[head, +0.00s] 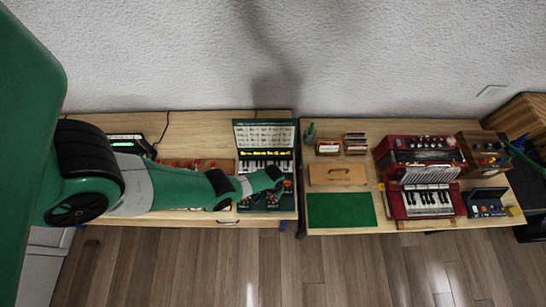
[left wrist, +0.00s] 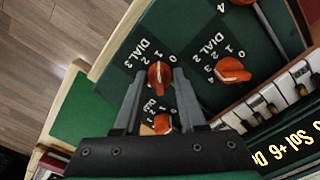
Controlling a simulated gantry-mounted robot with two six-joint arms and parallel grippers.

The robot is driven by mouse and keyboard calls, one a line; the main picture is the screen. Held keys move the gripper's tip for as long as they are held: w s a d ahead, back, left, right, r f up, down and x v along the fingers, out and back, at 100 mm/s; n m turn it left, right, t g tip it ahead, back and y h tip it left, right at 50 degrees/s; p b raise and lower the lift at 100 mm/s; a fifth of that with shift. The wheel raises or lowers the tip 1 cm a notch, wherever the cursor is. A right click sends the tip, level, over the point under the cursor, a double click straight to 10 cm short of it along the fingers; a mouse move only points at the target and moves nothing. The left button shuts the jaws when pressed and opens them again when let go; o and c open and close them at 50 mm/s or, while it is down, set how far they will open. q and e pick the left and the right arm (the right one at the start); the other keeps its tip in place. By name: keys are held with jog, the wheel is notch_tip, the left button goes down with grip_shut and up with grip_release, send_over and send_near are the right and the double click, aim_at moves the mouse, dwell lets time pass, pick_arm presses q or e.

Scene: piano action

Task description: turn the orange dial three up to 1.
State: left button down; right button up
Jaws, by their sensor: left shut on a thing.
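The orange dial three (left wrist: 160,76) sits on the dark green panel of a small keyboard unit, which stands open at the right end of the left table in the head view (head: 265,200). My left gripper (left wrist: 158,80) is shut on this dial, one finger on each side. The printed numbers around it are partly legible, but I cannot tell which one the dial points at. The head view shows my left gripper (head: 277,186) low over the panel, hiding much of it. My right gripper is not in view.
Orange dial two (left wrist: 233,70) is close to the right finger. Another orange dial (left wrist: 161,123) lies between the fingers nearer the palm. A lit text display (left wrist: 290,135) and keys adjoin the panel. A red accordion-like instrument (head: 422,178) and a green mat (head: 341,210) are on the right table.

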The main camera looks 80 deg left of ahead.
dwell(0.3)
pick_arm(q)
jog(key=shift+c, duration=2.4)
grip_release()
